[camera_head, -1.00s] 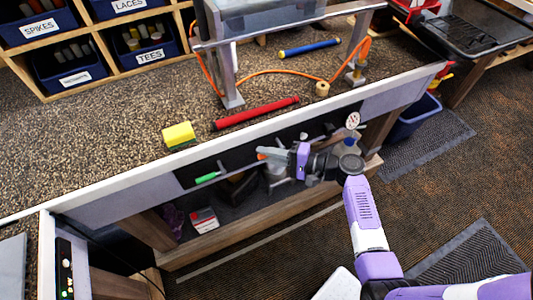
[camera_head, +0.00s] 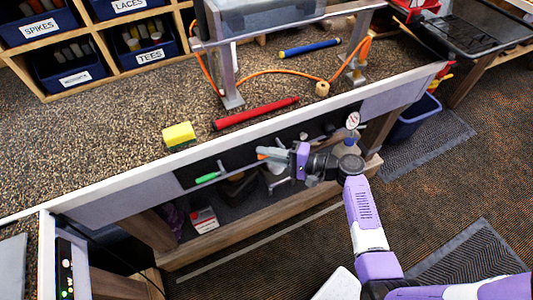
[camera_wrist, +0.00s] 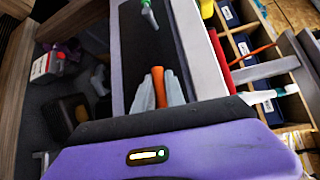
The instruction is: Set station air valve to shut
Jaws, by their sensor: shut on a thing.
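My gripper (camera_head: 268,154) is at the dark panel (camera_head: 238,155) under the bench's front edge. In the wrist view my gripper (camera_wrist: 159,94) is shut on an orange handle (camera_wrist: 158,76), whose end sticks out past the grey fingertips. The orange end also shows in the head view (camera_head: 262,157). Whether it is the air valve's lever is not clear, as its base is hidden by the fingers. A green handle (camera_head: 207,177) on a metal stem sits on the same panel to the left. A round pressure gauge (camera_head: 352,120) is at the panel's right end.
On the bench lie a yellow sponge (camera_head: 179,135), a red grip (camera_head: 256,113) and a blue grip (camera_head: 310,47). An orange hose (camera_head: 280,72) runs by the metal stand. Below the panel is a shelf with a red-and-white box (camera_head: 204,219).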

